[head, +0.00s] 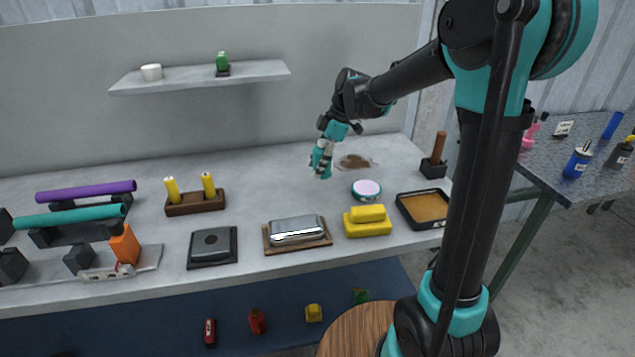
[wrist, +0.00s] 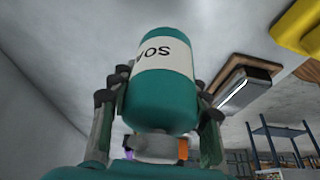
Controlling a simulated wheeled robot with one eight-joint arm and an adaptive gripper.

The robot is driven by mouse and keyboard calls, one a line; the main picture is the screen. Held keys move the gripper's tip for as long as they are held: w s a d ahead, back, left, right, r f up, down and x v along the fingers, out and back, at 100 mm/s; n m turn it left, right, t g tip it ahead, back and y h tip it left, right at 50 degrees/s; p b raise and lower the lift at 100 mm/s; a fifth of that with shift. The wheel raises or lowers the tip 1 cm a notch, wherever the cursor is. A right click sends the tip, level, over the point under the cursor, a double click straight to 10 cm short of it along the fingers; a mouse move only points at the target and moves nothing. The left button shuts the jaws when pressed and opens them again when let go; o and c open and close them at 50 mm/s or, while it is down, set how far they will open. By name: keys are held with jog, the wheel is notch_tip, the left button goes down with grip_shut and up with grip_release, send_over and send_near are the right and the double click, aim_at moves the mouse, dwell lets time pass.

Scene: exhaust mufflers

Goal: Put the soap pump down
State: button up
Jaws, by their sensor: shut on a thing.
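The soap pump is a teal bottle (wrist: 165,95) with a white label, large in the middle of the wrist view. In the head view my gripper (head: 321,160) is small, low over the back of the grey workbench (head: 270,180). The bottle is hard to separate from the teal gripper parts there. I cannot tell whether the bottle touches the bench.
A brown patch (head: 355,161) and a round teal-rimmed tin (head: 366,189) lie just right of my gripper. A yellow block dish (head: 368,222), a metal-lidded dish (head: 297,230) and a candle holder (head: 195,203) stand nearby. The bench left of my gripper is clear.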

aim_at(317, 192)
jog(key=shift+f, duration=3.1)
jog(key=shift+f, duration=0.1)
jog(key=o, duration=1.3)
jog(key=v, duration=1.2)
